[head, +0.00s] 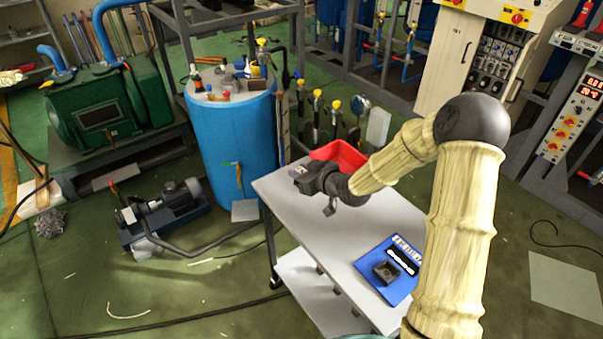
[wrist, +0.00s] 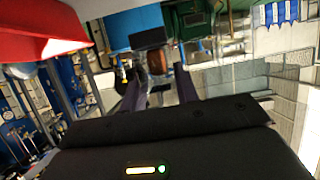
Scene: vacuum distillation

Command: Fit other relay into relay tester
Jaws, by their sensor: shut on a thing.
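My gripper (head: 329,206) is over the far left part of the grey table (head: 285,200), left of the blue board. In the wrist view its two dark fingers (wrist: 158,90) stand a little apart. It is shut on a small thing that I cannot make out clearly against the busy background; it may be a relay. On the table's near right part lies a blue board (head: 398,293) with white markings and a dark, box-like piece (head: 387,272) on it. This looks like the relay tester. My gripper is well apart from it.
A red bin (head: 340,154) stands at the table's back edge, close behind my gripper; it shows large in the wrist view (wrist: 40,30). A blue drum (head: 232,140) with bottles on top stands left of the table. The tabletop between gripper and board is clear.

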